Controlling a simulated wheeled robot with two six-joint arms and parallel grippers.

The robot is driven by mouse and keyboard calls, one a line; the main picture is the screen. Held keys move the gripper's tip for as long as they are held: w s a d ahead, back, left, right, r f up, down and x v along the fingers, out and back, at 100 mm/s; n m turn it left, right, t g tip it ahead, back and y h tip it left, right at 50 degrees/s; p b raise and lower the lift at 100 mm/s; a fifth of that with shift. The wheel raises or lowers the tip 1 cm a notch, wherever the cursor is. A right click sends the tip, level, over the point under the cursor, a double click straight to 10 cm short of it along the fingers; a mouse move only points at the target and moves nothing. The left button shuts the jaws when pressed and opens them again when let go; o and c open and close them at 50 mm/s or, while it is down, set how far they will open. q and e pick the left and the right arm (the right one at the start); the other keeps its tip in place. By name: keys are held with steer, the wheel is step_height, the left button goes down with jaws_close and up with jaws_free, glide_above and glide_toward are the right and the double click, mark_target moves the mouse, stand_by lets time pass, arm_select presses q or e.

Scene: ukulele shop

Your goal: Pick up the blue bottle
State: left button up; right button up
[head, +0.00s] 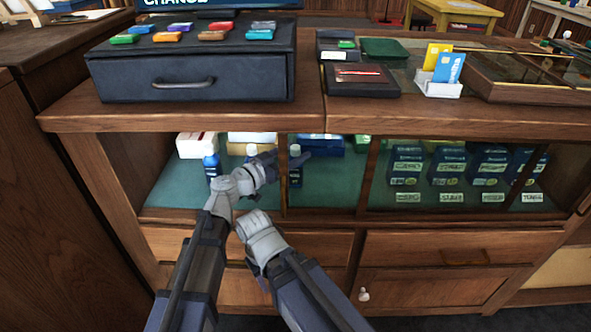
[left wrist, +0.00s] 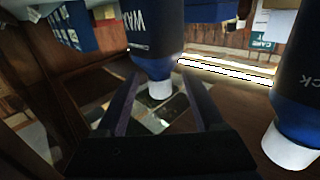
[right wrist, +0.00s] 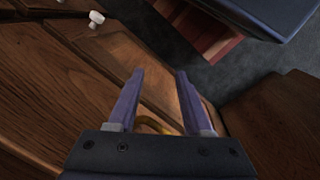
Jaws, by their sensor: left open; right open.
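Blue bottles with white caps stand upright on the green shelf inside the cabinet. In the head view one bottle (head: 211,167) is left of my left gripper (head: 289,159), and a darker one (head: 295,174) is by its fingertips. A third cap (head: 251,149) shows partly behind that gripper. In the left wrist view a bottle lettered "WAX" (left wrist: 155,35) appears upside down ahead of the open, empty fingers; another bottle (left wrist: 297,115) is at the right edge. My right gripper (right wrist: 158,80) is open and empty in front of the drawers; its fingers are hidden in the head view.
The cabinet top (head: 350,118) overhangs the shelf, and a divider post (head: 283,175) stands close to my left gripper. White and yellow boxes and dark blue labelled boxes (head: 405,166) also occupy the shelf. A white knob (head: 363,295) and a brass handle (right wrist: 155,122) are on the front below.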

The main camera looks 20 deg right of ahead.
arm_select(q)
steer(key=shift+w+d, duration=0.2)
steer(key=shift+d, duration=0.15)
jaws_close()
stand_by(0.3)
stand_by(0.9)
